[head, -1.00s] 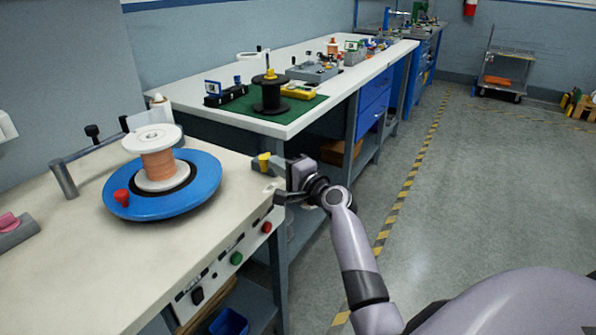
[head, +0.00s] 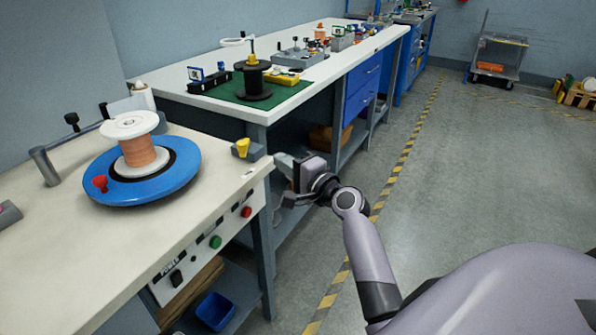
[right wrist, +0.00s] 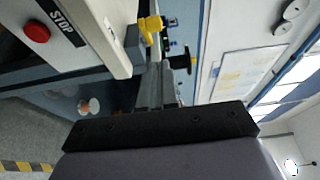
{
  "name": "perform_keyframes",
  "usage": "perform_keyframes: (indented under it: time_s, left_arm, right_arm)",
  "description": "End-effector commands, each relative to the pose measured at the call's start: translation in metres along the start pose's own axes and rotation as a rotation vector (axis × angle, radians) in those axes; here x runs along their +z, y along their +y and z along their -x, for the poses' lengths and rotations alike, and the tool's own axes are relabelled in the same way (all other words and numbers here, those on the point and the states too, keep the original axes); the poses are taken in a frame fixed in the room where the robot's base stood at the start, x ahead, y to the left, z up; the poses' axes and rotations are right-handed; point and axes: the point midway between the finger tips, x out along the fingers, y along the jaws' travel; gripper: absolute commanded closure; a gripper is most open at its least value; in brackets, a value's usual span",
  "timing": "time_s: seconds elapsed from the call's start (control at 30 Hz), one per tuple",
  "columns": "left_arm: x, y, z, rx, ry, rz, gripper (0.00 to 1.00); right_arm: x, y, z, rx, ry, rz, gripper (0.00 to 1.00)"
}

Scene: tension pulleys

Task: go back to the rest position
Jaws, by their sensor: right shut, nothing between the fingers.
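My right gripper (head: 284,180) hangs beside the right end of the near workbench (head: 60,245), at about the height of its top. It is shut and empty. In the right wrist view its closed fingers (right wrist: 155,88) point toward the yellow knob (right wrist: 150,28). In the head view the yellow knob (head: 242,147) sits on a grey block at the bench corner, with a gap between it and the gripper. My left gripper is not in view.
A blue turntable (head: 185,180) carries a copper-wire spool (head: 138,150). The bench front has a red button (head: 246,212) and a green one (head: 215,242). Behind stands a second bench with a black spool (head: 252,78) on a green mat. Clear floor (head: 460,180) lies to the right.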

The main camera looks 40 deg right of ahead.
Motion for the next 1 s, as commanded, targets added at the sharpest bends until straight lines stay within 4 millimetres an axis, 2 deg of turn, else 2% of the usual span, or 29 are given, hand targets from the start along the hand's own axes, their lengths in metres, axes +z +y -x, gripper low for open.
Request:
perform_keyframes:
  time_s: [0.1,0.3,0.67,0.77,0.87,1.0]
  left_arm:
    - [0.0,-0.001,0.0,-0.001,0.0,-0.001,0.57]
    - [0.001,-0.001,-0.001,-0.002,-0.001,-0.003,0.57]
    - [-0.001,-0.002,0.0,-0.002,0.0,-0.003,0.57]
    - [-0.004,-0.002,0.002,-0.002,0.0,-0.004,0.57]
    - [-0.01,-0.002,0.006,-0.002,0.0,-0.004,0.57]
    - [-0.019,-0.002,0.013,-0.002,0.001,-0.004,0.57]
  right_arm:
    - [0.002,0.001,0.019,0.002,0.0,0.0,1.0]
    - [0.004,0.001,0.039,0.002,0.001,0.0,1.0]
    - [0.006,0.003,0.046,0.012,0.0,0.015,1.0]
    - [0.014,0.021,0.052,0.067,-0.005,0.104,1.0]
    - [0.031,0.055,0.067,0.173,-0.028,0.298,1.0]
    - [0.066,0.114,0.109,0.333,-0.126,0.675,1.0]
